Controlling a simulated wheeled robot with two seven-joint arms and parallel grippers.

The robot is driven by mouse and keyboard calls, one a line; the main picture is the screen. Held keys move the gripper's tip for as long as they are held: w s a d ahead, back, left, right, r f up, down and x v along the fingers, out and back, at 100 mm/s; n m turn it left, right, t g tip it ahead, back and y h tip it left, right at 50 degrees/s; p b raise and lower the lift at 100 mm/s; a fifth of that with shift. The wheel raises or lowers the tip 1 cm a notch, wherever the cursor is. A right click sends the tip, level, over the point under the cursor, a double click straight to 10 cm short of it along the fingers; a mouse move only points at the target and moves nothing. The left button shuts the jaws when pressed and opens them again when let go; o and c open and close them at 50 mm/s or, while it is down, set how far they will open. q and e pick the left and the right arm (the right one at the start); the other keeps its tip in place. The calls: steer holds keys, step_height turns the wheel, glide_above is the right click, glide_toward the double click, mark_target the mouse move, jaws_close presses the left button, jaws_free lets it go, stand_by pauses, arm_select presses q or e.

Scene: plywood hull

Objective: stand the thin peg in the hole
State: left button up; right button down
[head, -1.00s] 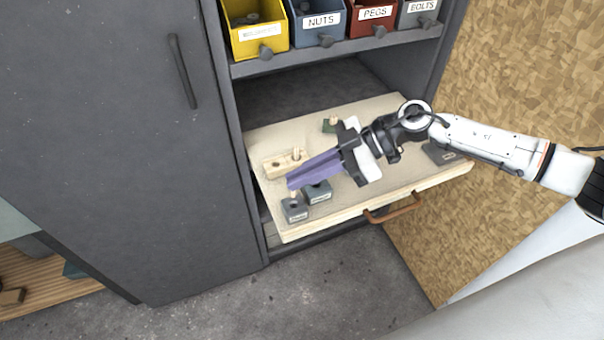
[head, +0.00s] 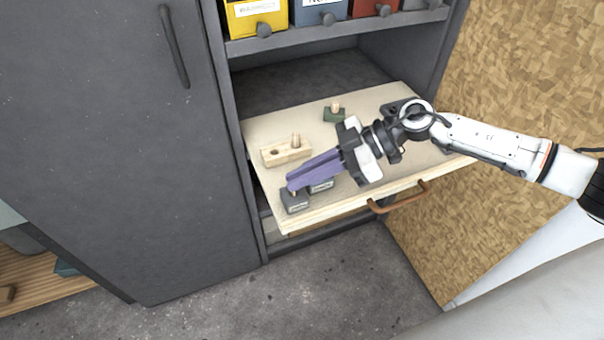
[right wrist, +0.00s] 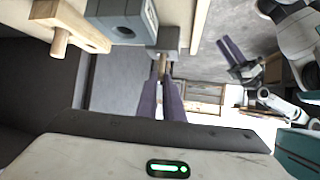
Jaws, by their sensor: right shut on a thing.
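My right gripper (head: 291,186) is shut on a thin tan peg, which shows between its purple fingers in the right wrist view (right wrist: 162,66). The peg meets a small grey labelled block (head: 296,204) at the tray's front left, also in the right wrist view (right wrist: 167,40). I cannot tell how deep the peg sits, as the hole is hidden. A second grey block (head: 321,187) lies partly under the fingers; its open hole shows in the right wrist view (right wrist: 122,20). My left gripper (right wrist: 236,60) appears far off in the right wrist view; its jaw opening is unclear.
A wooden block (head: 275,158) with an upright peg (head: 296,141) and an empty hole stands behind the fingers. A green block (head: 331,116) with a peg is farther back. The pull-out tray (head: 262,128) has a copper handle (head: 398,202). Bins stand above; a grey door is left.

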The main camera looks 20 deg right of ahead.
steer(key=shift+f, duration=0.15)
arm_select(q)
steer(key=shift+a+r, duration=0.1)
steer(key=shift+r, duration=0.1)
steer(key=shift+a, duration=0.1)
steer(key=shift+a+f, duration=0.1)
arm_select(e)
steer(key=c, duration=1.8)
jaws_free()
arm_select(q)
steer(key=shift+f, duration=0.15)
arm_select(e)
steer(key=v, duration=1)
steer(key=shift+d, duration=0.15)
